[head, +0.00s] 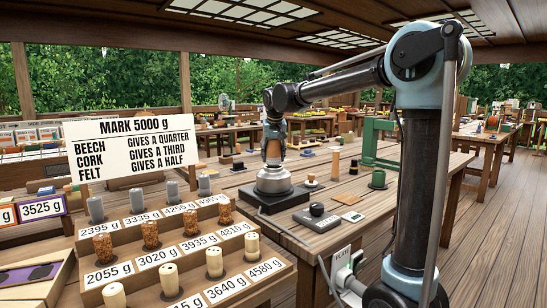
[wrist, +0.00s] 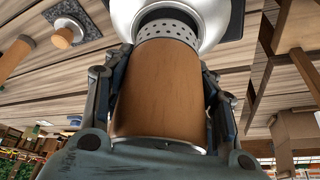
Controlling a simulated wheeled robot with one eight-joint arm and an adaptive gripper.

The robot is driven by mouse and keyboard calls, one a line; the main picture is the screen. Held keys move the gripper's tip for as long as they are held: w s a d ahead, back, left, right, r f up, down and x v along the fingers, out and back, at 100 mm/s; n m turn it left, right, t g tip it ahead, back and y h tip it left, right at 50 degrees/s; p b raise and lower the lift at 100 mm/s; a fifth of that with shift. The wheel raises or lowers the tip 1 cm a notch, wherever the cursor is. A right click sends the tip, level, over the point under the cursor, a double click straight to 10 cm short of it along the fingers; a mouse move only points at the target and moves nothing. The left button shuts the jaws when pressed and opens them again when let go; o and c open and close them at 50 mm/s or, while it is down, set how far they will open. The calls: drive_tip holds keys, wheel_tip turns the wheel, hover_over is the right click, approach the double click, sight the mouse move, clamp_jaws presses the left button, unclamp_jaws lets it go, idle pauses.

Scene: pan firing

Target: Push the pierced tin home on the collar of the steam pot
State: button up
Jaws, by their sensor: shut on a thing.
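The tin (wrist: 160,90) has a brown, wood-like sleeve and a pale metal band pierced with holes (wrist: 168,32). It also shows upright between the fingers in the head view (head: 273,151). My gripper (wrist: 160,85) is shut on its sleeve, one finger on each side. The silver steam pot (head: 272,182) sits on a dark square plate (head: 290,198) on the bench, directly below the tin. In the wrist view the pierced band is at the pot's dark collar (wrist: 166,14). How deep the band sits on the collar I cannot tell.
A stepped rack (head: 180,240) of corks and weight labels stands in front, with a sign (head: 130,142) behind it. Right of the pot are a dark round-topped item (head: 317,210), a small knobbed piece (head: 311,181) and a green frame (head: 380,143).

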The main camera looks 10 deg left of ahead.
drive_tip(key=shift+f, duration=0.6)
idle(0.6)
drive_tip(key=shift+r, duration=0.6)
drive_tip(key=shift+f, duration=0.75)
idle(0.4)
drive_tip(key=shift+r, duration=0.1)
drive_tip(key=shift+r, duration=0.65)
drive_tip(key=shift+f, duration=0.6)
idle(0.7)
drive_tip(key=shift+r, duration=0.65)
